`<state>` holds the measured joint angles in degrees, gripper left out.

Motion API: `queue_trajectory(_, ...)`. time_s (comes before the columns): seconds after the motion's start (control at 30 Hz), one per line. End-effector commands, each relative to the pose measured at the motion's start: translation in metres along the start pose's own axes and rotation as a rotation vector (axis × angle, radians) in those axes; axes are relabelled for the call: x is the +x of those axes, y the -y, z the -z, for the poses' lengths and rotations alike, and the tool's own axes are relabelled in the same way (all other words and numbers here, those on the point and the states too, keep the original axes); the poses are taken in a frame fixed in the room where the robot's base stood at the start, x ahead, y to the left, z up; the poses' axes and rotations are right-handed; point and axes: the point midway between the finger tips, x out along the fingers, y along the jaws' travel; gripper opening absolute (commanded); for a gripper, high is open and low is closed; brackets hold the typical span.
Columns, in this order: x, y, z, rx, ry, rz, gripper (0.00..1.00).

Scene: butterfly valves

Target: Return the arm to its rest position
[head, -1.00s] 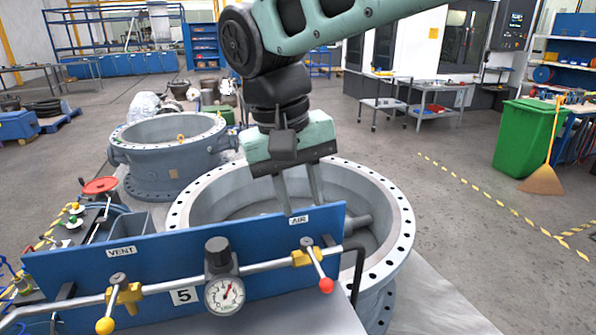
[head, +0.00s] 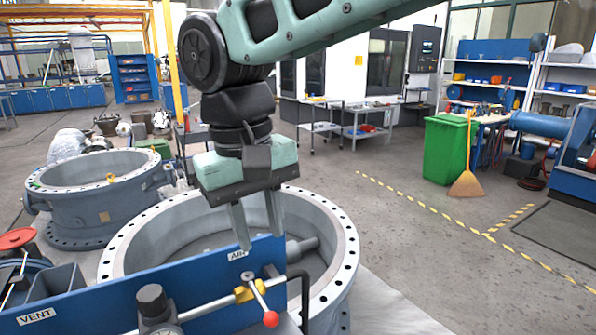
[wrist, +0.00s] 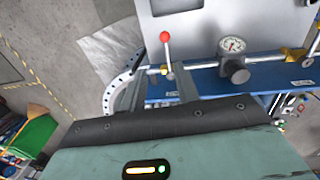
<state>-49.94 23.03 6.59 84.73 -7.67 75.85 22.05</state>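My gripper (head: 256,222) hangs pointing down at the end of my arm in the head view, over the near valve body and just behind the blue panel (head: 215,285). Its two fingers stand apart with nothing between them. The AIR valve lever with a red knob (head: 270,318) is on the panel's front, below and right of the fingers. It also shows in the wrist view (wrist: 165,37), where the gripper's palm fills the lower part.
The large grey flanged ring (head: 345,240) surrounds the space below my gripper. A second ring (head: 95,210) stands at left. A pressure gauge (wrist: 232,45) sits on the panel pipe.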

Motion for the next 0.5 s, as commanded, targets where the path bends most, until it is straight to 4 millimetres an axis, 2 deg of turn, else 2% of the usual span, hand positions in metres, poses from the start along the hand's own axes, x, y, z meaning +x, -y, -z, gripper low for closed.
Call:
queue_trajectory(0.03,0.009,-0.012,-0.017,-0.007,0.005,0.024,0.32)
queue_trajectory(0.1,0.022,-0.022,-0.038,-0.024,0.003,0.06,0.32)
queue_trajectory(0.17,0.034,-0.031,-0.059,-0.036,-0.002,0.086,0.32)
queue_trajectory(0.5,0.109,-0.07,-0.186,-0.05,-0.042,0.152,0.32)
